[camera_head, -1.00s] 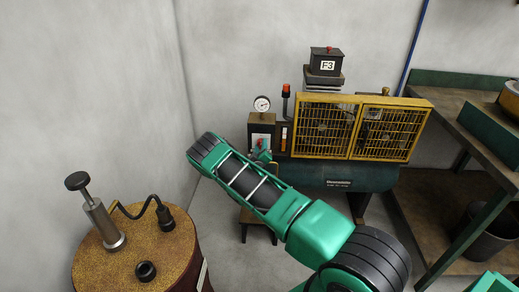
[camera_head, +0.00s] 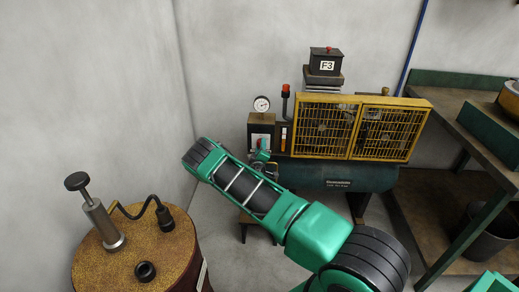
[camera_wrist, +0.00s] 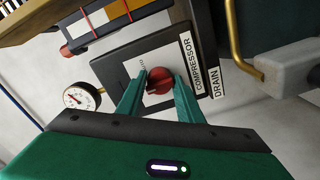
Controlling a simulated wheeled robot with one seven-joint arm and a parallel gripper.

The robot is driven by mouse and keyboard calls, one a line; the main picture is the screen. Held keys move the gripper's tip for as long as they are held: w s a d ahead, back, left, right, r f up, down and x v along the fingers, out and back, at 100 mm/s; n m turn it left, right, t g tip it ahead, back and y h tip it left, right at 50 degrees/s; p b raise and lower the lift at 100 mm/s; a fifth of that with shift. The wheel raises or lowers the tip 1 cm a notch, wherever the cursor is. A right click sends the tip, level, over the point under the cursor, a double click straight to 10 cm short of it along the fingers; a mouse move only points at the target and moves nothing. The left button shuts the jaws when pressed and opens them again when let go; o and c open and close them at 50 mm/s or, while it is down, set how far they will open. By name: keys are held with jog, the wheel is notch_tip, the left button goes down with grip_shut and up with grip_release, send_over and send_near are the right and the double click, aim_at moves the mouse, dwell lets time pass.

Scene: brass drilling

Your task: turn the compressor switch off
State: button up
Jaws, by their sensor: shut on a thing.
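The compressor switch is a red knob (camera_wrist: 160,80) on a white-faced panel (camera_wrist: 143,50) beside a "COMPRESSOR" label (camera_wrist: 192,64). In the wrist view my gripper (camera_wrist: 161,84) has its two green fingers on either side of the knob, shut on it. In the head view my gripper (camera_head: 262,153) is at the front of the switch box (camera_head: 262,122) and covers the knob. The compressor (camera_head: 338,176) has a dark green tank and a yellow mesh guard (camera_head: 325,127).
A pressure gauge (camera_head: 262,104) sits above the box, with a red-topped lamp (camera_head: 286,90) to its right. A "DRAIN" label (camera_wrist: 216,82) and a brass pipe (camera_wrist: 236,40) are close to my fingers. A drum (camera_head: 140,250) stands front left, a workbench (camera_head: 455,110) right.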

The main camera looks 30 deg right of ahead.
jog(key=o, duration=0.9)
jog(key=shift+w+a+f, duration=0.1)
jog(key=shift+a+f, duration=0.2)
jog(key=shift+a, duration=0.05)
jog(key=shift+o, duration=0.5)
jog(key=shift+d+r, duration=0.1)
jog(key=v, duration=1)
jog(key=shift+s+a, duration=0.25)
